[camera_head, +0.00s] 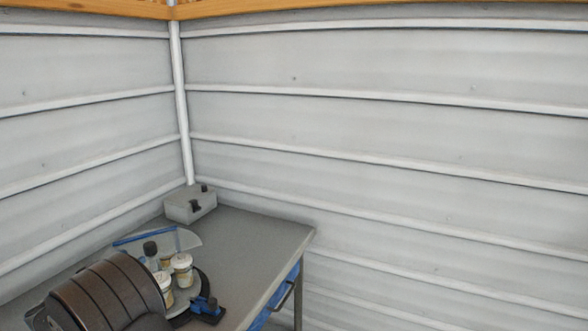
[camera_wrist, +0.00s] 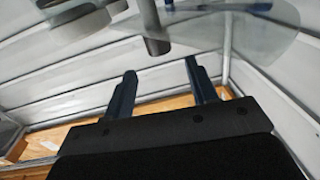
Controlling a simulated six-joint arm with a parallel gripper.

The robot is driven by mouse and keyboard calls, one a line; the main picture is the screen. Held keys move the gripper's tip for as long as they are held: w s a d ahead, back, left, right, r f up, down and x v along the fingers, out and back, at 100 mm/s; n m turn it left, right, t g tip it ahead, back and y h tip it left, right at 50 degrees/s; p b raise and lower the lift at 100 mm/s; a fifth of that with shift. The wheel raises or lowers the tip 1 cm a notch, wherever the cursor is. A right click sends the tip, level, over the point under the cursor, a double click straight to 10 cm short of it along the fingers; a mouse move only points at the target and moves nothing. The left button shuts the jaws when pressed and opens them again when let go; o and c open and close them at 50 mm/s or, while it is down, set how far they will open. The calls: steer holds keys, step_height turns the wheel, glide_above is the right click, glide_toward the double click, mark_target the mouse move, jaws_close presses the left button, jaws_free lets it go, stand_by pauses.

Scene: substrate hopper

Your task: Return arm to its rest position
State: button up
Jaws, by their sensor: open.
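My gripper (camera_wrist: 160,67) shows in the wrist view. Its two dark blue fingers stand well apart, with nothing between them. A dark-ended cylinder (camera_wrist: 158,46) and a translucent sheet (camera_wrist: 205,35) show beyond the fingertips, at the top of that view. I cannot tell how far they are from the fingers. In the head view, a large dark ribbed shape (camera_head: 105,295) fills the lower left and hides part of the table. I cannot make out my gripper's fingers there.
The grey table (camera_head: 265,232) stands in the corner. It bears a grey box (camera_head: 190,205), white jars (camera_head: 182,268), a dark-capped bottle (camera_head: 150,252), a clear sheet with a blue edge (camera_head: 145,236) and a blue-black device (camera_head: 207,308). The table's right part is bare. Ribbed walls (camera_head: 390,140) surround it.

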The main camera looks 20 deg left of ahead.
mark_target(149, 248)
steer(key=w, duration=0.8)
steer(key=shift+w+a, duration=0.1)
steer(key=shift+a, duration=0.2)
steer(key=shift+n+y, duration=0.5)
steer(key=shift+y, duration=0.3)
steer(key=n+g+y, duration=0.1)
steer(key=n+y, duration=0.1)
steer(key=y, duration=0.1)
steer(key=shift+n+g+y, duration=1.2)
steer(key=shift+n+y, duration=0.15)
steer(key=shift+y, duration=0.4)
steer(key=shift+n+g+y, duration=1.2)
steer(key=shift+n+y, duration=0.15)
steer(key=shift+y, duration=0.4)
steer(key=shift+n+g+y, duration=0.4)
